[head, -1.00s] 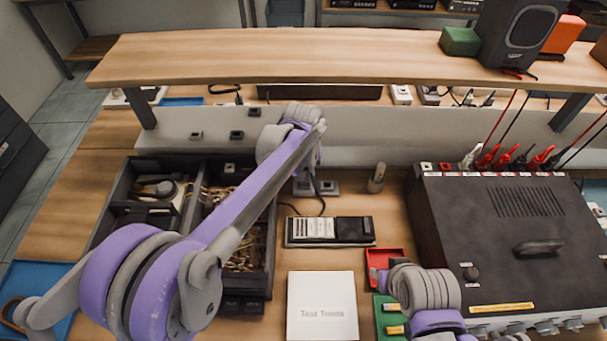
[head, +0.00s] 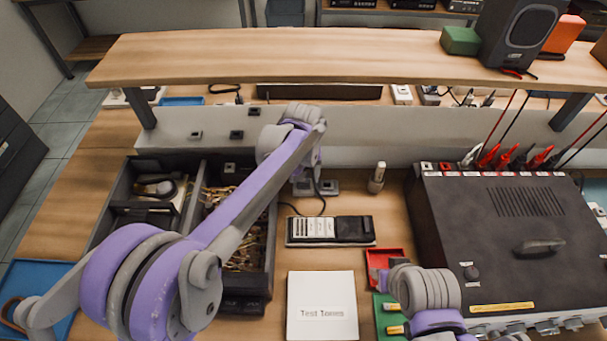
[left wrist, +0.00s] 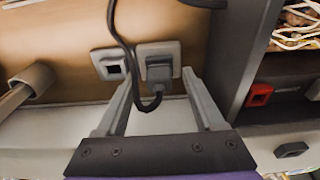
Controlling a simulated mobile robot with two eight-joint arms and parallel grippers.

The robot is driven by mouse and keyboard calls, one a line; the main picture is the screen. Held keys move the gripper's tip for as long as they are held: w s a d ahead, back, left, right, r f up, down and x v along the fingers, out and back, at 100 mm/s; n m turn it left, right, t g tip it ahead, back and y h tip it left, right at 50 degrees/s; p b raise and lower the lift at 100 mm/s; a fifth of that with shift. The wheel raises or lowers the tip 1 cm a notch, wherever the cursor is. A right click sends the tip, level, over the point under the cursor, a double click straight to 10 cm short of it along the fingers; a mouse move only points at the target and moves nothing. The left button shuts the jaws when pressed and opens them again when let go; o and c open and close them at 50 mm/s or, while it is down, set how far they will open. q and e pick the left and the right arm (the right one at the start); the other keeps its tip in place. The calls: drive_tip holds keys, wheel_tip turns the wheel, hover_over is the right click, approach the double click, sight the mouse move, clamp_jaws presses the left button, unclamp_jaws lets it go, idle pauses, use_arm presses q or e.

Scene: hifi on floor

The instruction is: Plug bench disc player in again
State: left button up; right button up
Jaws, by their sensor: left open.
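A dark plug (left wrist: 158,72) with a black cord (left wrist: 122,35) sits at one of two pale socket plates (left wrist: 178,50) in the left wrist view. I cannot tell how deep it sits. The other socket (left wrist: 112,66), beside it, is empty. My left gripper (left wrist: 159,88) is open, its fingers on either side of the plug, with gaps visible. In the head view my left arm hides most of this gripper; the cord (head: 322,207) runs down from the sockets (head: 328,187) onto the bench. Which device is the disc player is unclear.
A black tray of parts (head: 120,210) stands left of the sockets. A flat black-and-silver device (head: 330,230) and a white booklet (head: 322,305) lie in front. A wooden shelf (head: 280,55) overhangs the back.

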drive_tip(key=shift+r+p, duration=0.35)
drive_tip(key=shift+r, duration=0.05)
use_arm(q)
wheel_tip(320, 180, up, 16)
drive_tip(key=s+p, duration=0.1)
drive_tip(key=p, duration=0.2)
use_arm(e)
drive_tip(key=r, duration=0.2)
drive_tip(key=w+r, duration=0.1)
drive_tip(key=r, duration=0.1)
drive_tip(key=shift+w, duration=0.15)
use_arm(q)
drive_tip(key=shift+s+f, duration=0.15)
drive_tip(key=shift+s, duration=0.05)
